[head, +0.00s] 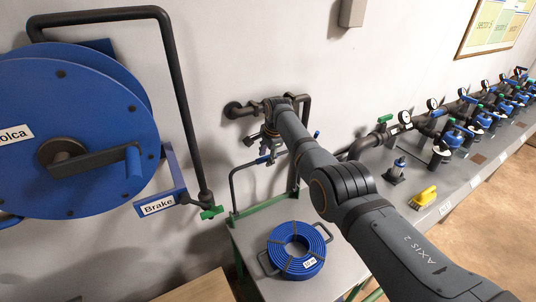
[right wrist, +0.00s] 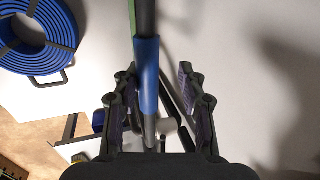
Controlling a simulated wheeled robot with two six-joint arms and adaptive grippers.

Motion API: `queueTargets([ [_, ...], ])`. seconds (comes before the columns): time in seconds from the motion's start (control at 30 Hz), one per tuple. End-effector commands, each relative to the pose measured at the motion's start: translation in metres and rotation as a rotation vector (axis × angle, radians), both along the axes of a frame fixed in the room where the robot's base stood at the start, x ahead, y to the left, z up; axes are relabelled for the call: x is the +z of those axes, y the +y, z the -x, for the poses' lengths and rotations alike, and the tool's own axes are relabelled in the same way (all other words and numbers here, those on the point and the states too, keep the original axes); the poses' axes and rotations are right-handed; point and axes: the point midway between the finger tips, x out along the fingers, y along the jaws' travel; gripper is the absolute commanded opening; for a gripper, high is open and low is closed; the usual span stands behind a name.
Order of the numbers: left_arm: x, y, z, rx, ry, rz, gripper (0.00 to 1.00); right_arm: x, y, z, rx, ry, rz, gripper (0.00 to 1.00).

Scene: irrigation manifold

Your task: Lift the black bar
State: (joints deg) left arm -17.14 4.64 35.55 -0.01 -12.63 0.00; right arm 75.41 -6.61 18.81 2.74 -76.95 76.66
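A black bar (head: 232,193) stands at the wall end of the small grey-topped stand and bends over to run across to the right. It has a blue sleeve (right wrist: 147,75) on it. My right gripper (head: 268,145) is over this bar in the head view. In the right wrist view the right gripper (right wrist: 158,85) is open, with the bar and its blue sleeve between the two fingers. Gaps show between fingers and bar. The right gripper hides part of the bar in the head view. My left gripper is in neither view.
A coiled blue hose (head: 297,250) lies on the stand (head: 250,235). A big blue reel (head: 70,130) with a crank and a brake lever (head: 160,200) is at left. Several valves and gauges line the bench (head: 450,180) at right, with a yellow object (head: 423,197) on it.

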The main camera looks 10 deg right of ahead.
Motion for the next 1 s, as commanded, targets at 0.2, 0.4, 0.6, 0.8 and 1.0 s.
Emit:
queueTargets([
  [0.2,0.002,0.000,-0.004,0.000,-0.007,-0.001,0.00,0.008,-0.001,-0.004,-0.001,-0.018,0.000,0.30],
  [0.4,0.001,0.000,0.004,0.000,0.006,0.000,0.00,0.010,-0.001,-0.005,-0.002,-0.020,0.002,0.30],
  [0.6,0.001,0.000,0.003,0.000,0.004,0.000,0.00,0.010,-0.002,-0.005,-0.002,-0.021,0.001,0.30],
  [0.8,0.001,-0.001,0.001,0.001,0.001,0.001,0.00,0.019,-0.002,-0.004,-0.002,-0.023,0.000,0.30],
  [1.0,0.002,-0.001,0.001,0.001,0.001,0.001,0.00,0.050,-0.006,0.006,-0.002,-0.027,0.001,0.30],
])
